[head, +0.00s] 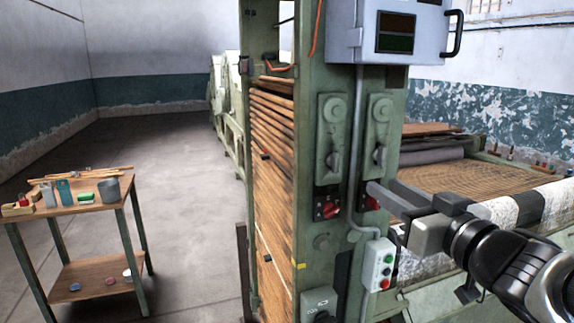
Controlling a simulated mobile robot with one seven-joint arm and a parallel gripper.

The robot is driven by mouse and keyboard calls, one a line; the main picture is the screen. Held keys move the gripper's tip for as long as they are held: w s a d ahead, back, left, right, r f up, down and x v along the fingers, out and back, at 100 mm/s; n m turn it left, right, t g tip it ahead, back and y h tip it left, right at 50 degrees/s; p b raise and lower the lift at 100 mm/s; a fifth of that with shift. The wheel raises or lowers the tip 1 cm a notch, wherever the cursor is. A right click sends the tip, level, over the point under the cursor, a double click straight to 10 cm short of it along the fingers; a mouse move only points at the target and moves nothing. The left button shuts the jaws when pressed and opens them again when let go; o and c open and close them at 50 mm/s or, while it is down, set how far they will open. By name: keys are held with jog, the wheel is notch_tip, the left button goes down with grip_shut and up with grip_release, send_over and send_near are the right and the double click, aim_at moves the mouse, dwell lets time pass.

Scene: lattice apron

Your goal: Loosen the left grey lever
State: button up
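The left grey lever (333,160) is mounted on a tall grey-green plate on the front of the green machine column (308,180). Its handle hangs down from the pivot area. A similar right grey lever (380,155) sits on a second plate beside it. My gripper (382,187) is in front of the column, below and to the right of the left lever and just below the right lever. Its two fingers point left and look apart, with nothing visible between them. It appears clear of both levers.
Red rotary switches (328,209) sit below the lever plates. A push-button box (379,265) and conduit are lower down. A grey control box (390,30) hangs above. A wooden cart (85,207) with cups and tools stands left. The floor between is clear.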

aim_at(338, 158)
jog(key=x, duration=1.7)
jog(key=shift+w, duration=0.15)
grip_shut()
